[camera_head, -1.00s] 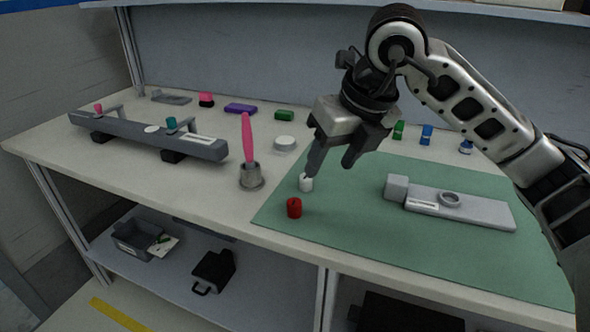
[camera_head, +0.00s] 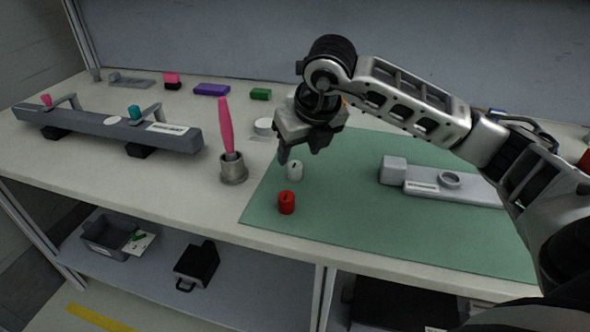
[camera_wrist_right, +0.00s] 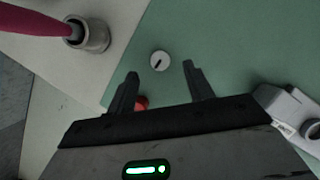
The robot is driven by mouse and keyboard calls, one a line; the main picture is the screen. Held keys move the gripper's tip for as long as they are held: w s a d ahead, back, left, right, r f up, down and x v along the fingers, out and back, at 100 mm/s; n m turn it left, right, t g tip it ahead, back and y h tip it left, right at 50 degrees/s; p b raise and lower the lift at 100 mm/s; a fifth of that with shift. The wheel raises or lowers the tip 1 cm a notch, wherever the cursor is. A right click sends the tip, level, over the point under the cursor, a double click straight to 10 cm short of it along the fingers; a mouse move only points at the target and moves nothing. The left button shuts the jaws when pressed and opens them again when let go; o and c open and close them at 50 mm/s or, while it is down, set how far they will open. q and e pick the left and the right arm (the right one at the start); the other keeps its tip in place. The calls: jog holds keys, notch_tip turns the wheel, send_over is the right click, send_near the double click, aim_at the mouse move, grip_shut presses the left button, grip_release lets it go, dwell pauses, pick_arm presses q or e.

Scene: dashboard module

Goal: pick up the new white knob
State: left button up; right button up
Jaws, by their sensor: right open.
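The white knob (camera_head: 295,171) stands upright on the green mat (camera_head: 350,225), near the mat's left edge. It also shows in the right wrist view (camera_wrist_right: 160,61), seen from above, with a dark line on its top. My right gripper (camera_head: 299,155) is open and empty, above and just behind the white knob in the head view. In the right wrist view the knob lies beyond the open fingertips (camera_wrist_right: 160,70), about midway between them, and is not held. A red knob (camera_head: 286,203) stands in front of the white one. My left gripper is not in view.
A metal cup (camera_head: 233,170) with a pink-handled tool (camera_head: 226,125) stands left of the mat. A grey module (camera_head: 440,182) with a ring lies on the mat at right. A long dark bar (camera_head: 110,128) with knobs lies at the left. The mat's front is clear.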

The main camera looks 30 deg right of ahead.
aim_at(295, 164)
jog(key=x, duration=0.4)
jog(key=shift+w+f, duration=0.1)
jog(key=shift+f, duration=0.15)
jog(key=c, duration=1.1)
jog(key=shift+o, duration=0.2)
jog(key=shift+r, duration=0.15)
